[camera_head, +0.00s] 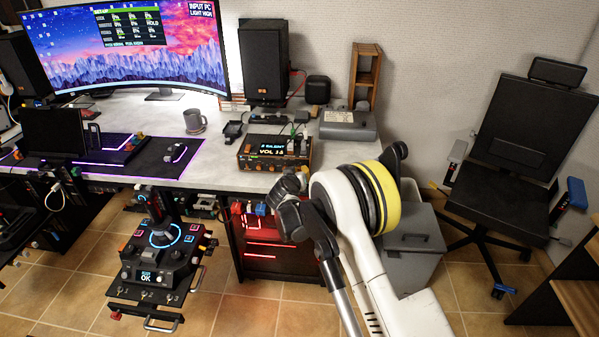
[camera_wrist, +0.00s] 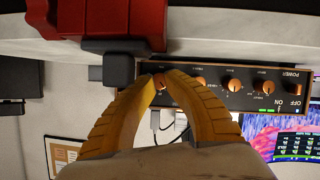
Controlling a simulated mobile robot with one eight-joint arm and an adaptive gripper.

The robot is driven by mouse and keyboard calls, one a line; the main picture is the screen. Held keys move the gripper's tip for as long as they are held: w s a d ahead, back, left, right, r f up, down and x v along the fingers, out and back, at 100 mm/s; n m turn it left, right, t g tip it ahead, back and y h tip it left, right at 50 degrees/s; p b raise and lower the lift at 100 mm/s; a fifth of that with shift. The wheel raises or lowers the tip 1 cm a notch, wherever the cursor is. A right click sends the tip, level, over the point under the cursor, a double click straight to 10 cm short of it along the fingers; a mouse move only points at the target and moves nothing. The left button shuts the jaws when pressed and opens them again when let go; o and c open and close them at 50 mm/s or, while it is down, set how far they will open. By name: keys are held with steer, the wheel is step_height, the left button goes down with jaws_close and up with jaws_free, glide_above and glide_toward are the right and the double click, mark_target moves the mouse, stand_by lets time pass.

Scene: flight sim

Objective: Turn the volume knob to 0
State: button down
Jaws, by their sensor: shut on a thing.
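The amplifier (camera_head: 256,163) is a dark box with an orange edge at the desk's front edge. Its display (camera_head: 272,147) shows "VOL" and a small two-digit number, hard to read exactly. In the wrist view, turned upside down, its panel (camera_wrist: 215,80) carries a row of dark knobs with copper-coloured centres and a POWER switch at the right. My gripper (camera_wrist: 164,78) has its yellow fingertips shut on the knob (camera_wrist: 160,85) at the left end of this row. The fingertips hide much of that knob and its marking. In the head view my arm's end hides the amplifier's right front.
The desk (camera_head: 225,178) holds a grey mug (camera_head: 194,121), a speaker (camera_head: 263,62) and a grey case (camera_head: 347,125) behind the amplifier. A red object (camera_wrist: 100,20) and a dark block (camera_wrist: 118,70) are close to my fingers in the wrist view. An office chair (camera_head: 515,150) stands right.

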steer(key=n+h, duration=0.1)
steer(key=n, duration=0.1)
steer(key=n+h, duration=0.1)
steer(key=shift+s+a+n+t+h, duration=0.1)
steer(key=shift+a+n+t+h, duration=0.1)
steer(key=shift+n+t+h, duration=0.15)
steer(key=c, duration=1.3)
jaws_free()
steer(key=shift+f, duration=0.15)
steer(key=shift+o, duration=0.2)
steer(key=v, duration=1.1)
steer(key=shift+s+r, duration=0.3)
steer(key=shift+s, duration=0.05)
steer(key=shift+c, duration=0.6)
